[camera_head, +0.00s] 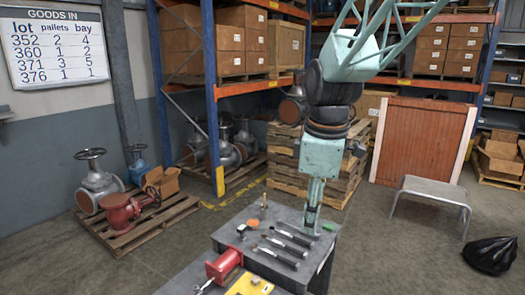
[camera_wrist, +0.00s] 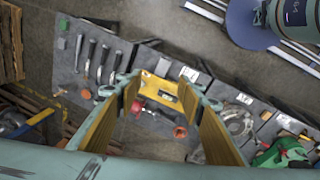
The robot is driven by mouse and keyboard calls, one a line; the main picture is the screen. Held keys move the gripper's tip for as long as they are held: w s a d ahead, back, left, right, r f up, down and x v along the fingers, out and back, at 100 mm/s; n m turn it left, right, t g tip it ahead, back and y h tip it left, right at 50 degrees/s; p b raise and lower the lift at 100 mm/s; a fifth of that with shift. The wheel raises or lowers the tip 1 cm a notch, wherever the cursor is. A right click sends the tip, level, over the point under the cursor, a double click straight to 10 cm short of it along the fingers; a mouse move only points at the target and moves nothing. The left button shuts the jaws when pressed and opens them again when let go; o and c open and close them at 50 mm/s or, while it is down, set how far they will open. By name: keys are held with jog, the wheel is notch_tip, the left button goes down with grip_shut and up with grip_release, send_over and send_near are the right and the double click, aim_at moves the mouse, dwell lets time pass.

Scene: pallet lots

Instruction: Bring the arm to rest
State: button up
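My arm hangs down in the middle of the head view, with my gripper (camera_head: 312,222) pointing down at the right part of the grey workbench (camera_head: 230,228). In the wrist view my gripper (camera_wrist: 159,82) has its two yellow-padded fingers spread apart, with nothing visible held between them. Beyond the fingertips lies a yellow tool or plate (camera_wrist: 160,92) on the bench. The head view does not show clearly how far the fingertips are above the bench top.
Several dark-handled tools (camera_head: 283,245) and a red vise (camera_head: 224,265) are on the bench. A whiteboard (camera_head: 55,48) lists lots. Valves stand on a pallet (camera_head: 150,222) at left. Stacked pallets (camera_head: 345,165) and a wooden panel (camera_head: 422,140) are behind. A grey stool (camera_head: 430,188) stands right.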

jog(key=s+d+r+m, duration=0.2)
jog(key=s+m, duration=0.2)
jog(key=s, duration=0.7)
jog(key=s+d+r+m+t, duration=0.1)
jog(key=s+m, duration=0.4)
jog(key=s, duration=0.6)
jog(key=s+d+r+m+t, duration=0.1)
jog(key=s+d+r+m, duration=0.2)
jog(key=s, duration=0.7)
jog(key=shift+s+d+r+m, duration=0.3)
jog(key=shift+s+d+m, duration=0.1)
jog(key=shift+d+m, duration=0.8)
